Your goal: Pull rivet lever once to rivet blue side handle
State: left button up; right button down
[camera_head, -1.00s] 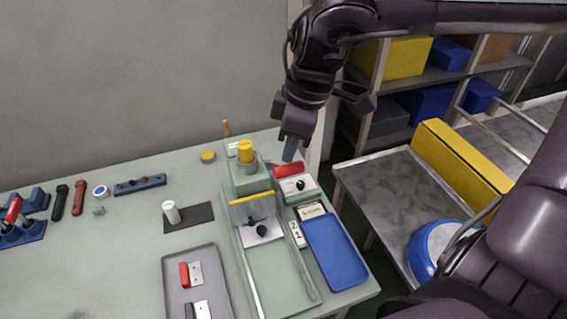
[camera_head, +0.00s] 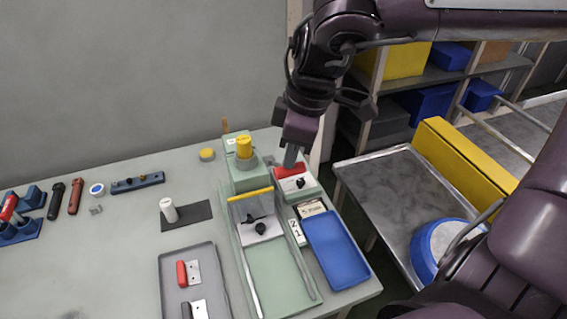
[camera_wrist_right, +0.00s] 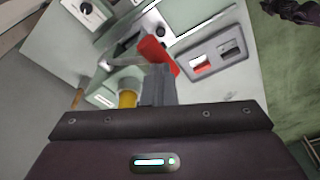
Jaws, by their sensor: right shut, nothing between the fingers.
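The red lever grip (camera_head: 292,170) is beside the green riveting machine (camera_head: 246,179) with its yellow top. My right gripper (camera_head: 290,158) points down at the grip, its fingers shut and empty, close to it; I cannot tell whether they touch. In the right wrist view, the red grip (camera_wrist_right: 152,48) is just beyond the shut right gripper (camera_wrist_right: 158,72), on a metal arm. The fixture (camera_head: 272,275) in front of the machine has a yellow bar and a black knob. I cannot make out a blue side handle there. My left gripper is not in view.
A grey tray (camera_head: 170,262) holds red and dark handles with metal plates. A blue tray (camera_head: 337,250) lies right of the fixture. A box with a black knob (camera_head: 299,184) stands below the red grip. A blue-rimmed pan (camera_head: 418,250) sits on the metal side table.

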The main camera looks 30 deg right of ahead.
jog(key=shift+s+a+f+b, duration=0.1)
jog(key=shift+s+f+b, duration=0.1)
jog(key=shift+f+b, duration=1.4)
jog(key=shift+f, duration=0.25)
jog(key=shift+s+a+f+b, duration=0.1)
jog(key=shift+s+f+b, duration=0.25)
jog(key=shift+f+b, duration=0.4)
jog(key=shift+s+a+f+b, duration=0.1)
jog(key=shift+s+f+b, duration=0.35)
jog(key=shift+f, duration=0.45)
jog(key=shift+s+a+f+b, duration=0.1)
jog(key=shift+s+f+b, duration=0.2)
jog(key=shift+f+b, duration=0.45)
jog(key=shift+f, duration=0.1)
jog(key=w+a+p+v, duration=0.1)
jog(key=p+v, duration=0.6)
jog(key=v, duration=0.2)
jog(key=w+a+r+p+v, duration=0.1)
jog(key=a+p+v, duration=0.1)
jog(key=p+v, duration=0.6)
send_over(292, 171)
jog(key=s+b, duration=0.1)
jog(key=s, duration=0.2)
jog(key=shift+s+a+r, duration=0.1)
jog(key=shift+a+r, duration=0.05)
jog(key=shift+a, duration=0.15)
